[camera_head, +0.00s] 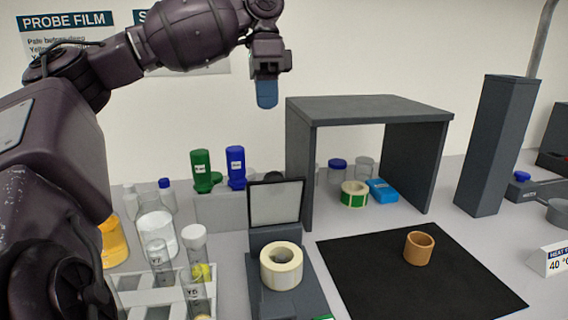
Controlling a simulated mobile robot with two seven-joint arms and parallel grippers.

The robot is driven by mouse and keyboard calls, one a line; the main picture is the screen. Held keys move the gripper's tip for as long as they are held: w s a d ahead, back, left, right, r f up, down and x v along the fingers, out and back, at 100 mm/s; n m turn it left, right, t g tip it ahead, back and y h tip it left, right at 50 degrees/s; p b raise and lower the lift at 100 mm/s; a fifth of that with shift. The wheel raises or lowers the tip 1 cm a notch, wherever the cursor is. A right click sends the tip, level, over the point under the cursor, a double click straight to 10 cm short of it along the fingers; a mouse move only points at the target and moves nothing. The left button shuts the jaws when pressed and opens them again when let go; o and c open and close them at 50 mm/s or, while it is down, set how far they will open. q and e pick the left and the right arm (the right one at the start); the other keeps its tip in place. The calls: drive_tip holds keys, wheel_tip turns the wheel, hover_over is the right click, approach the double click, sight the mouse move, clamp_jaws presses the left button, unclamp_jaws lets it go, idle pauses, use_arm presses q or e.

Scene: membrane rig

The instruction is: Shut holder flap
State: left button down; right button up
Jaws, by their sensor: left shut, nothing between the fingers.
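The holder (312,300) is a dark grey base at the lower middle. Its flap (275,203), a pale panel in a dark frame, stands raised and nearly upright at the back of the base. A cream roll (281,266) sits on the holder in front of the flap. My left gripper (267,95) points down with its blue fingertips together and nothing between them. In the picture it is well above the flap and appears apart from it. My right gripper is not in view.
A grey shelf (370,108) stands right of the flap. A black mat (385,285) holds an orange-brown ring (419,248). A tube rack (150,297) and bottles stand at left. Green (201,170) and blue (236,167) bottles stand behind the flap.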

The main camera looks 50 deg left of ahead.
use_arm(q)
drive_tip(key=p, duration=0.2)
approach(274, 198)
drive_tip(key=w+a+f, duration=0.3)
drive_tip(key=a+f, duration=0.1)
drive_tip(key=a, duration=0.1)
drive_tip(key=d, duration=0.1)
drive_tip(key=s+d, duration=0.1)
drive_tip(key=d+f, duration=0.1)
drive_tip(key=shift+s+d+f, duration=0.1)
drive_tip(key=shift+s+d, duration=0.2)
drive_tip(key=shift+s, duration=0.05)
